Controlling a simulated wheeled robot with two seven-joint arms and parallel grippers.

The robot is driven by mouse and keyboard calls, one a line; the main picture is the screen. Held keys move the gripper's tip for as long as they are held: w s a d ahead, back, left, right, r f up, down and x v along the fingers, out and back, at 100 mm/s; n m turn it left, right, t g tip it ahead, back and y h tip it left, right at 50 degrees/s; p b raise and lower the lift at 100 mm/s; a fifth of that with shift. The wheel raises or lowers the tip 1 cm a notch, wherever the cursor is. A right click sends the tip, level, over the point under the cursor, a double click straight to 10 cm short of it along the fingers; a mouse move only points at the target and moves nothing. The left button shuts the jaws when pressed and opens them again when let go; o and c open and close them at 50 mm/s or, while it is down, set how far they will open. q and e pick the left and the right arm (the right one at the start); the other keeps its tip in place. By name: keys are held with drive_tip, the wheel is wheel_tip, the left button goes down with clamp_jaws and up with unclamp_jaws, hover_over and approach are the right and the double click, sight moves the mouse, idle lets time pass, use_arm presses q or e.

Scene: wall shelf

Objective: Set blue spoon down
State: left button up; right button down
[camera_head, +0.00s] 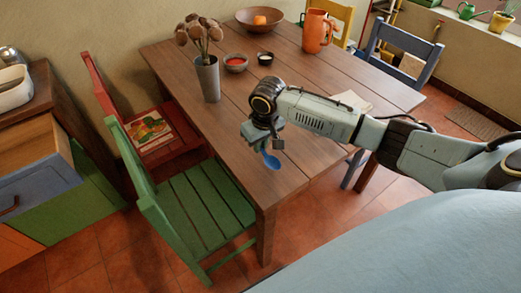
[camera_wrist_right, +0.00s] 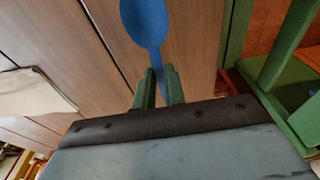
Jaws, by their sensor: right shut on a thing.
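The blue spoon (camera_head: 271,161) hangs from my right gripper (camera_head: 262,146) with its bowl away from the jaws, over the wooden table (camera_head: 225,145) near its front end. In the right wrist view the spoon (camera_wrist_right: 146,22) has its handle between the two green fingers of my right gripper (camera_wrist_right: 158,88), which are shut on it. The bowl is cut off by the top edge of that view. I cannot tell from the head view whether the bowl touches the table top. My left gripper is not in view.
A green chair (camera_head: 200,205) and a red chair (camera_head: 165,135) stand along the table's left side. A grey vase (camera_head: 207,80), bowls and an orange jug (camera_head: 317,32) stand farther back. The table's near left part is clear.

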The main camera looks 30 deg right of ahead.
sight(260, 160)
drive_tip(key=shift+f, duration=0.4)
wheel_tip(260, 160, down, 3)
drive_tip(key=shift+f+b, duration=0.1)
drive_tip(key=shift+b, duration=0.4)
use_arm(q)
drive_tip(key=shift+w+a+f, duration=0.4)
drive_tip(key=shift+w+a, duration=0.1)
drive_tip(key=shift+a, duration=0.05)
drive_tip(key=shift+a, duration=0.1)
use_arm(e)
drive_tip(key=c, duration=1.5)
unclamp_jaws()
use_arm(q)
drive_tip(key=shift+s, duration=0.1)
use_arm(e)
drive_tip(key=shift+o, duration=0.2)
